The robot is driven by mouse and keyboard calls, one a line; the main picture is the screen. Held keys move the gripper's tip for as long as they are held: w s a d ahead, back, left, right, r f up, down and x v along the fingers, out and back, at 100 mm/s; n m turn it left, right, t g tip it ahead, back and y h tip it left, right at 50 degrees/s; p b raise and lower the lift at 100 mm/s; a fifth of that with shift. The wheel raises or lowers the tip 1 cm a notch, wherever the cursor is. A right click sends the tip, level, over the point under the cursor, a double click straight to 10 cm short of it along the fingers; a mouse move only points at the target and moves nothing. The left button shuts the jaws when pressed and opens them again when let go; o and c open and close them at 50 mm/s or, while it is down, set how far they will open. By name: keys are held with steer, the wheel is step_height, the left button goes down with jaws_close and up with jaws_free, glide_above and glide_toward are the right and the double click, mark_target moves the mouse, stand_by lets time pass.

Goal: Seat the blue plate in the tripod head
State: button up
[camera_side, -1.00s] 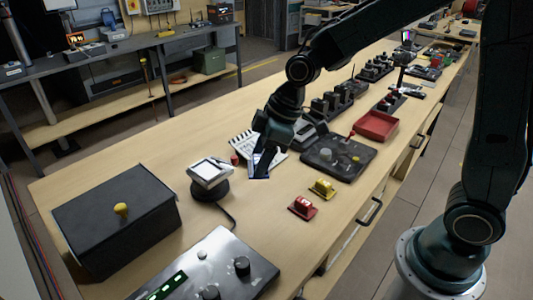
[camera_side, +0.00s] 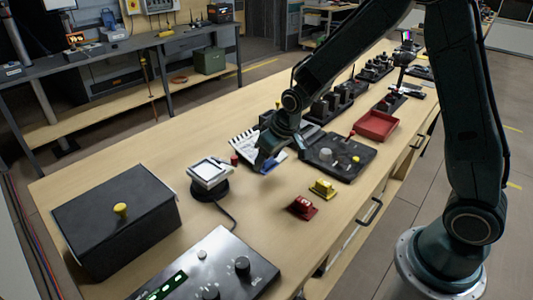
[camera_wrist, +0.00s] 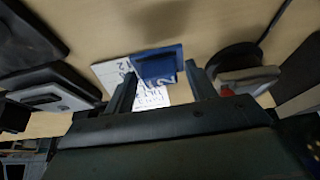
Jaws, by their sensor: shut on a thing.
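The blue plate (camera_wrist: 157,62) shows between the fingertips in the wrist view. My gripper (camera_wrist: 160,72) is shut on it, one finger at each side. In the side view my gripper (camera_side: 264,164) is low over the table, beside the white slate, and mostly hides the plate. Left of it stands a pale square-topped device (camera_side: 208,172) on a round black base; it may be the tripod head, but I cannot tell. Its base also shows at the right of the wrist view (camera_wrist: 232,58).
A red plate (camera_side: 303,208) and a yellow plate (camera_side: 323,189) lie to the right. A white slate (camera_side: 244,142) and a red knob (camera_side: 234,160) are close to the gripper. A dark control panel (camera_side: 338,156) and red tray (camera_side: 376,125) stand beyond. Open table lies in front.

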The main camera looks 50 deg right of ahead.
steer(key=s+a+r+n+g+y, duration=0.4)
steer(key=s+a+r+n, duration=0.9)
steer(key=n, duration=0.5)
step_height(320, 180, up, 3)
steer(key=shift+s+a+r+n+g+y, duration=0.15)
steer(key=shift+s+n+g+y, duration=0.2)
steer(key=shift+s, duration=0.65)
step_height(320, 180, down, 15)
steer(key=shift+f, duration=0.15)
steer(key=shift+f, duration=2.2)
steer(key=shift+f, duration=0.15)
steer(key=o, duration=1)
